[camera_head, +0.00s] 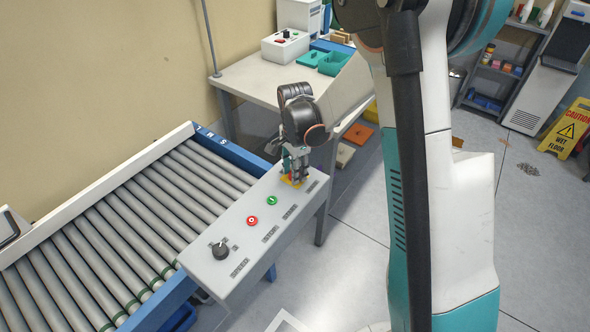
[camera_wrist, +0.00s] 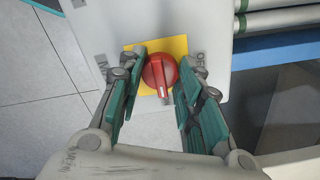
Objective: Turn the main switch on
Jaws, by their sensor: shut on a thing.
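The main switch is a round red rotary knob (camera_wrist: 160,73) on a yellow square plate (camera_wrist: 180,46) in the wrist view. Its raised bar runs roughly up and down in that picture. My gripper (camera_wrist: 158,85) is shut on the red knob, with one green-padded finger on each side. In the head view, my gripper (camera_head: 294,170) points down at the far right end of the grey control panel (camera_head: 238,238). There a little of the yellow plate (camera_head: 290,182) shows, and the knob is mostly hidden by the fingers. Labels beside the plate are partly covered.
The panel also carries a green button (camera_head: 272,200), a red button (camera_head: 252,220) and a black selector knob (camera_head: 220,249). A roller conveyor (camera_head: 120,225) lies left of it. A table (camera_head: 250,85) with boxes stands behind. Open floor lies to the right.

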